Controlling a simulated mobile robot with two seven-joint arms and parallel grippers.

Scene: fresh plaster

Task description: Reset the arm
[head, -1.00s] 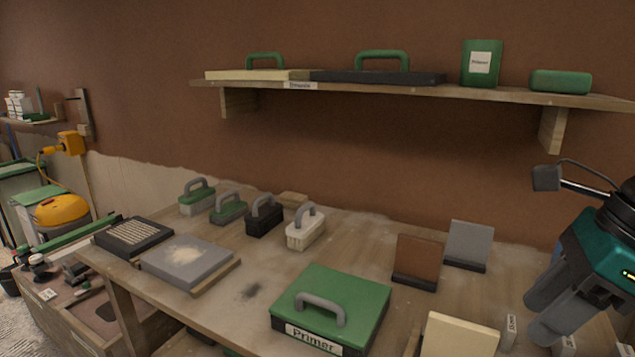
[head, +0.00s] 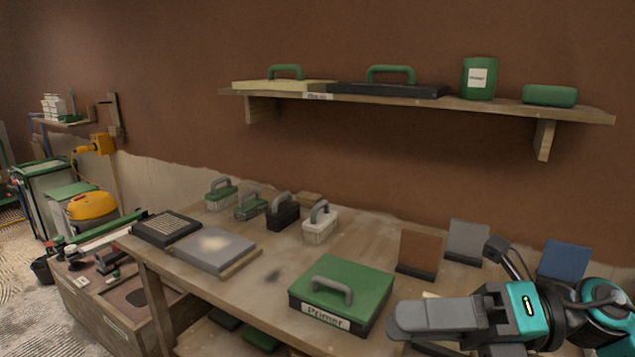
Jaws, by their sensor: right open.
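My right gripper (head: 408,325) is at the lower right of the head view, seen from its side with its fingers pointing left. It is open and nothing shows in it. It appears in front of the right end of the workbench (head: 350,250), just right of the green Primer case (head: 350,285), and hides part of a pale block behind it. I cannot tell its height over the bench. My left gripper is not in view.
Brushes with handles, including a white one (head: 320,228), stand along the bench's back. A grey board (head: 215,250) lies at left; brown (head: 419,252), grey (head: 467,240) and blue (head: 564,261) panels stand at right. A wall shelf (head: 420,101) holds floats and green containers.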

